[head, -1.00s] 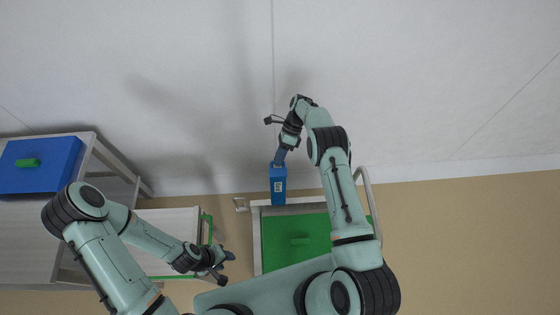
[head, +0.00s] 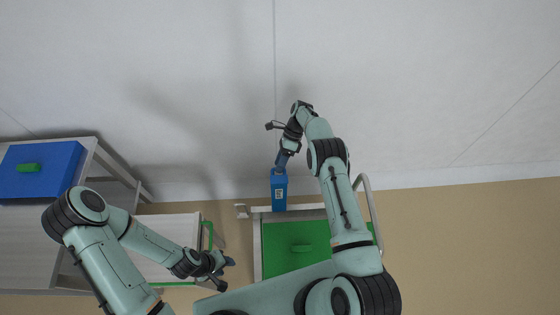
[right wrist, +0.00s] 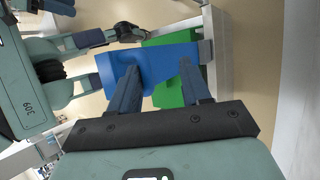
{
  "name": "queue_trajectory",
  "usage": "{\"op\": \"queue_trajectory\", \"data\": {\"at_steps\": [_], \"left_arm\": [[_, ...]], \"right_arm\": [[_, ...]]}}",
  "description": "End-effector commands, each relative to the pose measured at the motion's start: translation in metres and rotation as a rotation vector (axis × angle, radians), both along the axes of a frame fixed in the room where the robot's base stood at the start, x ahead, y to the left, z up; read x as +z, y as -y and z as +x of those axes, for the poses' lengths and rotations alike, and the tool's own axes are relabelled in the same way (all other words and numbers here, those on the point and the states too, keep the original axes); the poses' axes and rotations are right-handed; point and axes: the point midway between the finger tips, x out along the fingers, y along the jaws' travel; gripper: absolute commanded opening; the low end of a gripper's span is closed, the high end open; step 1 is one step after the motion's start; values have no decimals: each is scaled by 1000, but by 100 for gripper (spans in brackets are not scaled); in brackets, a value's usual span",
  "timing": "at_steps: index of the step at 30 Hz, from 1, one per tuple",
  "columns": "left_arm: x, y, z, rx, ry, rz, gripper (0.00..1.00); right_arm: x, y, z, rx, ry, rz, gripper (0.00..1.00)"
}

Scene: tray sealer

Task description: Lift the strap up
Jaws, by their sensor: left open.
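A blue box (head: 279,190) with a small pale label stands at the back edge of a white-framed unit; no separate strap can be made out. My right gripper (head: 281,166) comes down to its top in the head view. In the right wrist view, a blue surface (right wrist: 155,62) lies at and beyond the right gripper's blue fingers (right wrist: 160,66). The fingers stand apart, but whether they press on the blue thing cannot be told. My left gripper (head: 226,273) is open and empty, low in the head view, left of the unit.
The unit has a green panel (head: 290,252) with a small green handle and a rail (head: 367,192) at its right. A grey bench (head: 30,240) at the left carries a blue block (head: 45,165) with a green handle. A white wall (head: 400,70) lies close behind.

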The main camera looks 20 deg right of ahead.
Motion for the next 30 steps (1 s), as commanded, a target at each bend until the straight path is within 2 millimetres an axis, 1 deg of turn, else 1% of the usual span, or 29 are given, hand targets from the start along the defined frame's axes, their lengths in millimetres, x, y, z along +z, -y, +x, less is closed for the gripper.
{"op": "queue_trajectory", "data": {"at_steps": [1,5,8,10,14,19,27,30], "left_arm": [[-1,0,-2,0,-2,0,43],[-1,0,-2,0,-2,0,43],[-3,0,-4,1,-5,0,43],[-5,0,-7,0,-8,0,43],[-8,0,-10,0,-12,0,43],[-8,0,-11,0,-12,0,43],[-2,0,-2,0,-2,0,43],[0,0,1,0,1,0,43]], "right_arm": [[-10,8,-8,3,-18,-20,40],[-8,8,-8,4,-17,-20,40],[0,8,-7,3,-15,-19,40],[12,8,-6,2,-12,-18,40],[43,7,-4,2,-7,-16,40],[88,3,-2,3,-2,-10,40],[157,0,1,1,3,-5,40],[176,-1,1,0,3,-4,40]]}}
